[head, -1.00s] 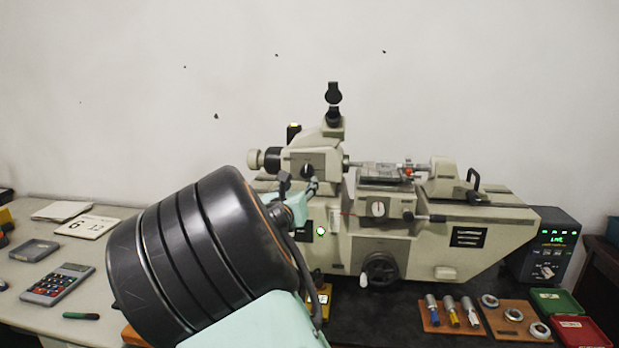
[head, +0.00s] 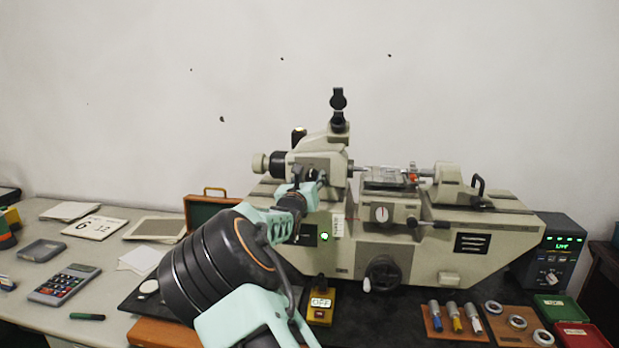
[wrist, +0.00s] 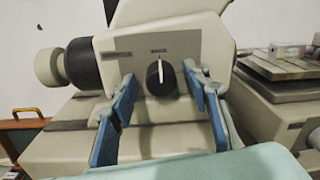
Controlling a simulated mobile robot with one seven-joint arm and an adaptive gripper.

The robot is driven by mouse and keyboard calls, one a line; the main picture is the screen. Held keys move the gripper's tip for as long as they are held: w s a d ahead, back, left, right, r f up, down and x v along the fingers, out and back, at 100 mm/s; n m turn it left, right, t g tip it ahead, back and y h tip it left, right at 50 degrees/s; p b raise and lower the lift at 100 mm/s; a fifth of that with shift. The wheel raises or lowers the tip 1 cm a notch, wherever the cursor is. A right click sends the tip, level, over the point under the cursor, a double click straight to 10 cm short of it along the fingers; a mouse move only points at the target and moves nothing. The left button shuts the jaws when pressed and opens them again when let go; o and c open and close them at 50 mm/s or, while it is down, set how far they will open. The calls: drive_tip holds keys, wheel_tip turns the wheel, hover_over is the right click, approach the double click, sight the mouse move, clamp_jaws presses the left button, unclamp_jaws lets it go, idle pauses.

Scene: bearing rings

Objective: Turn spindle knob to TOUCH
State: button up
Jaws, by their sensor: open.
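The spindle knob (wrist: 160,78) is a round black knob with a white pointer line on the pale face of the machine's head. Its pointer stands about upright, toward a small label above it that seems to read BACK. I cannot make out a TOUCH mark. My gripper (wrist: 161,88) is open, with one blue finger on each side of the knob and clear gaps between. Nothing is held. In the head view my gripper (head: 308,182) is in front of the machine's head and partly hides the knob.
The measuring machine (head: 440,235) has a stage (head: 385,178) to the right and a handwheel (head: 382,272) below. A box marked OFF (head: 321,303) stands low in front. A display unit (head: 552,255) and ring boards (head: 518,322) are at right. A calculator (head: 65,284) lies at left.

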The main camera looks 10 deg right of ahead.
drive_tip(key=shift+w, duration=0.2)
drive_tip(key=c, duration=1.2)
drive_tip(key=shift+o, duration=0.2)
